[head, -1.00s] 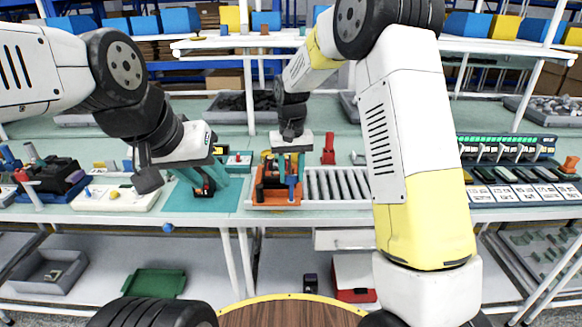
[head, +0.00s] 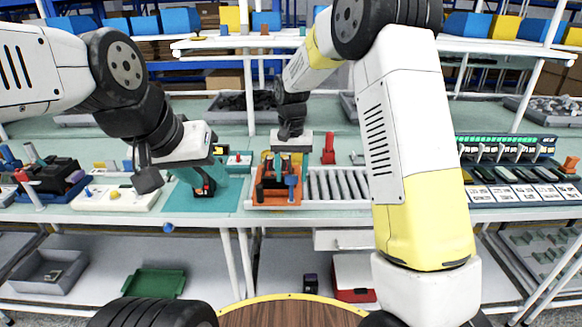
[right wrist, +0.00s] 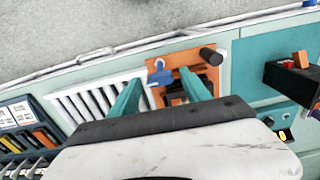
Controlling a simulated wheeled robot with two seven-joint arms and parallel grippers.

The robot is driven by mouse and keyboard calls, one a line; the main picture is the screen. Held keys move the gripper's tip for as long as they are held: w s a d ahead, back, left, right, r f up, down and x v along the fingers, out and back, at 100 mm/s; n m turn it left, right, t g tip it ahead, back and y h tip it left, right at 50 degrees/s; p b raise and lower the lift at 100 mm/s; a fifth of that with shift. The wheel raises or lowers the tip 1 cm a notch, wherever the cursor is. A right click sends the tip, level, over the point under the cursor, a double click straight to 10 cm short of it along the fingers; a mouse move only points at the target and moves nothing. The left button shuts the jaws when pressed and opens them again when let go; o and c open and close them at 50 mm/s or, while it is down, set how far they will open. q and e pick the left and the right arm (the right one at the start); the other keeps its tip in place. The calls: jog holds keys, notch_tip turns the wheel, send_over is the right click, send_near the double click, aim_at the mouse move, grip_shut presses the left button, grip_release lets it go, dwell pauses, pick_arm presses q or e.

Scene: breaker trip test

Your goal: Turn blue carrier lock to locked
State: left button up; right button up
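The orange carrier (head: 262,200) holds dark breaker parts and sits at the left end of the roller track. Its blue lock (head: 291,182) stands at the carrier's front right; it also shows in the right wrist view (right wrist: 160,73). My right gripper (head: 288,160) is above and behind the lock. In the right wrist view its two teal fingers (right wrist: 163,92) are spread, with the lock in line with the gap and nothing gripped. My left gripper (head: 205,182) is low over the teal mat at a dark device with a red part; its grip is not clear.
The roller track (head: 338,184) runs right from the carrier. A red block (head: 328,150) stands behind it. A white board (head: 120,199) lies left of the teal mat (head: 228,200). A meter panel (head: 505,150) is at the right. My right forearm covers part of the bench.

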dwell(0.3)
notch_tip(320, 180, up, 8)
jog(key=shift+f, duration=0.1)
dwell(0.3)
jog(key=s+d+r+t+y, duration=0.1)
jog(key=s+d+r, duration=0.5)
jog(key=s+d+r+t, duration=0.1)
jog(key=s+d+t, duration=0.1)
jog(key=s, duration=0.8)
jog(key=s+d+r+t+y, duration=0.1)
jog(key=s+d+t, duration=0.2)
jog(key=s, duration=0.7)
jog(key=d, duration=0.2)
jog(key=shift+s+d+r+n, duration=0.2)
jog(key=shift+s+d+n, duration=0.1)
jog(key=shift+n, duration=0.1)
